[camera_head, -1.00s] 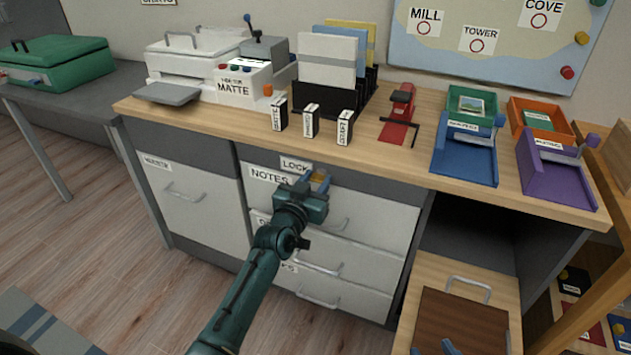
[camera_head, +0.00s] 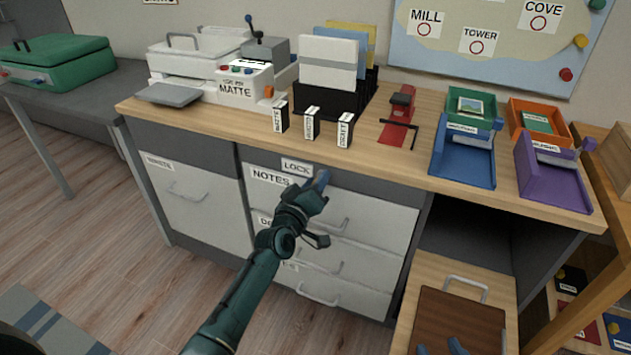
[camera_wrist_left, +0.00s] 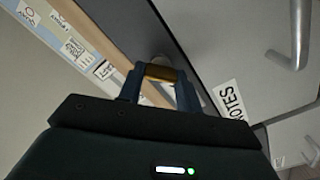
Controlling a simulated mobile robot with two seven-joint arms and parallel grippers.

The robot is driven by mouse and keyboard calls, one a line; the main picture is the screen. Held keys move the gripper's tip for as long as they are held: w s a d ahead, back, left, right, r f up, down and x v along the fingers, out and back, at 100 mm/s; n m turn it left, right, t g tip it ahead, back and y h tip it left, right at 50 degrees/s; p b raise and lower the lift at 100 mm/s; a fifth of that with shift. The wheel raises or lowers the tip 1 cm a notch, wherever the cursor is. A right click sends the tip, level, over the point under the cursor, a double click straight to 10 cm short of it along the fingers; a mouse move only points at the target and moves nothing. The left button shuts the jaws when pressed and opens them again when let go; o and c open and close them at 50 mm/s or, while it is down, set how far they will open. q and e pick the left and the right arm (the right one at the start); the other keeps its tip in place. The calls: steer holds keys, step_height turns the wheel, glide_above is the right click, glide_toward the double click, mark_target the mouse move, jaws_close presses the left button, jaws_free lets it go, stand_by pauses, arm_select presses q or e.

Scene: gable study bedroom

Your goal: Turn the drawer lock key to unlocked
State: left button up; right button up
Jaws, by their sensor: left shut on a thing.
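The LOCK label (camera_head: 296,167) is on the dark strip above the NOTES drawer (camera_head: 335,219). My left gripper (camera_head: 321,180) is at that strip, just right of the label. In the left wrist view its two blue fingers (camera_wrist_left: 160,88) are shut on the brass-coloured key (camera_wrist_left: 163,73), at a round grey lock part (camera_wrist_left: 160,60). The head view hides the key behind the gripper, and I cannot read the lock's position. My right gripper (camera_head: 439,349) shows only as two blue fingertips, apart, at the bottom edge.
Handles of the drawers below the lock stick out near my left wrist. The desk top (camera_head: 230,125) overhangs above, with small labelled black blocks, a red stapler-like tool (camera_head: 398,110) and trays.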

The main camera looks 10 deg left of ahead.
arm_select(q)
steer(key=n, duration=0.9)
steer(key=shift+f+n+b, duration=0.2)
steer(key=shift+n+b, duration=0.1)
stand_by(0.5)
steer(key=o, duration=1)
